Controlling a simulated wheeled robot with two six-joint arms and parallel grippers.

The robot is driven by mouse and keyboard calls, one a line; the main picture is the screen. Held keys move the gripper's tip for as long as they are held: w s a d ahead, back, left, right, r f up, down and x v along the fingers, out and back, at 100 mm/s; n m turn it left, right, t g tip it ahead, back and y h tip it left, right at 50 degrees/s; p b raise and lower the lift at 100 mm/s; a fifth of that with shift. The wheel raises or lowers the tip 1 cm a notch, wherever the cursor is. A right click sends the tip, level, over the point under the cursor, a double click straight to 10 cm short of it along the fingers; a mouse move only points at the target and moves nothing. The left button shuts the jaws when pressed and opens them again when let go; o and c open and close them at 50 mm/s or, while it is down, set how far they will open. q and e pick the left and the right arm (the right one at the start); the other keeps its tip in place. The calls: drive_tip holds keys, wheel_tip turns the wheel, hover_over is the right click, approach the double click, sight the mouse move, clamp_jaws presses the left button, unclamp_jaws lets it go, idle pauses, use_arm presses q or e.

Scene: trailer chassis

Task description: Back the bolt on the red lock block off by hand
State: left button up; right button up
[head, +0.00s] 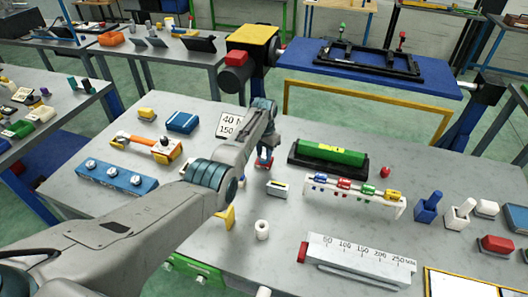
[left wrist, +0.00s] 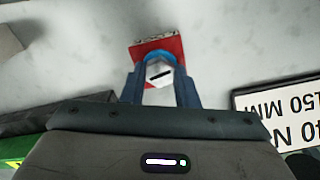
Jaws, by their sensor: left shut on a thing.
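The red lock block (head: 264,161) sits on the grey table near its middle, mostly hidden under my left gripper in the head view. In the left wrist view the red block (left wrist: 170,45) shows beyond the fingers. A pale bolt head (left wrist: 159,73) with a dark slot and a blue ring round it stands on the block. My left gripper (left wrist: 160,88) points down, its two blue fingers shut on the bolt, one on each side. In the head view my left gripper (head: 266,155) is partly hidden by its own wrist. My right gripper is not in view.
A sign plate (head: 230,126) stands just left of the gripper. A green bar in a black cradle (head: 328,158) lies to the right. A small white box (head: 278,189) and a white ring (head: 262,229) lie in front. A blue strip with knobs (head: 116,180) lies left.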

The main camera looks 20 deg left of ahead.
use_arm(q)
drive_tip(key=n, duration=0.6)
drive_tip(key=shift+s+f+p, duration=0.15)
drive_tip(key=shift+p, duration=0.2)
drive_tip(key=shift+o, duration=0.2)
drive_tip(key=n, duration=0.6)
drive_tip(key=shift+s+d+f+n, duration=0.1)
drive_tip(key=shift+f+n, duration=0.05)
drive_tip(key=shift+n, duration=0.25)
drive_tip(key=n, duration=0.6)
drive_tip(key=shift+p, duration=0.3)
drive_tip(key=shift+c, duration=0.2)
drive_tip(key=n, duration=0.6)
drive_tip(key=shift+n, duration=0.3)
drive_tip(key=o, duration=1)
drive_tip(key=shift+f, duration=0.1)
drive_tip(key=shift+c, duration=0.2)
drive_tip(key=shift+o, duration=0.2)
drive_tip(key=shift+w, duration=0.2)
